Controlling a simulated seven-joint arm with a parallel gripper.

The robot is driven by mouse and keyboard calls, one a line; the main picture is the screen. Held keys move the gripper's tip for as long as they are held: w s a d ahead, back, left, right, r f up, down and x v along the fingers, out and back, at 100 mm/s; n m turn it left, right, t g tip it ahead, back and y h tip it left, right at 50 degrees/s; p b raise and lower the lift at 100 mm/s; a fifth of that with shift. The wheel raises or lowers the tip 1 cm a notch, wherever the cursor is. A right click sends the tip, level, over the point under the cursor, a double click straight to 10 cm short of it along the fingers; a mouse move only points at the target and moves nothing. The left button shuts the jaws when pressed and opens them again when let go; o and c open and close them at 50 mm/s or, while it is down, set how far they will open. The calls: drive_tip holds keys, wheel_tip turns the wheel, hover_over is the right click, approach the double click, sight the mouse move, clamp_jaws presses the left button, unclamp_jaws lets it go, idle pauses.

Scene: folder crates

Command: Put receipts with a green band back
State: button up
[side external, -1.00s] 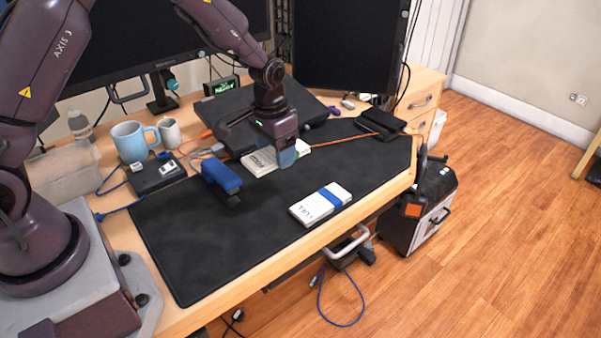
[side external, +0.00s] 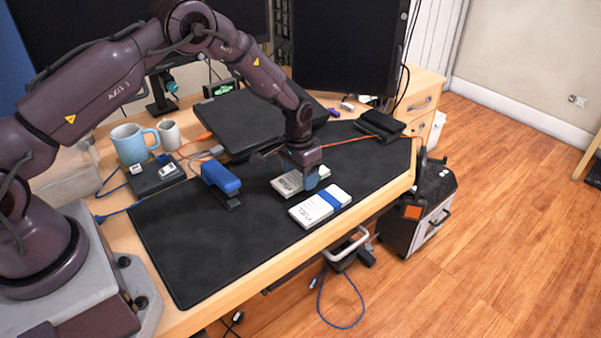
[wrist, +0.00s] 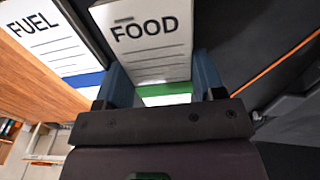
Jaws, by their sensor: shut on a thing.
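The receipt stack with a green band (wrist: 165,90), headed "FOOD", is between my fingers in the wrist view. In the side view this white stack (side external: 289,184) sits low over the dark mat, just behind the other stack. Whether it touches the mat I cannot tell. My gripper (side external: 311,178) is shut across it near its banded end and hides the green band in the side view. The stack with a blue band (side external: 313,210), headed "FUEL" in the wrist view (wrist: 52,40), lies on the mat near the front edge, close beside the held stack.
A blue stapler (side external: 220,178) stands on the dark mat (side external: 215,245) left of the stacks. A closed laptop (side external: 240,122) lies behind, with an orange cable (side external: 350,140) to its right. Mugs (side external: 135,142) are at the back left. The mat's front left is clear.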

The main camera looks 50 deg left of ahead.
drive_tip(key=shift+f, duration=0.1)
drive_tip(key=shift+f, duration=0.5)
drive_tip(key=o, duration=1)
drive_tip(key=shift+r, duration=0.1)
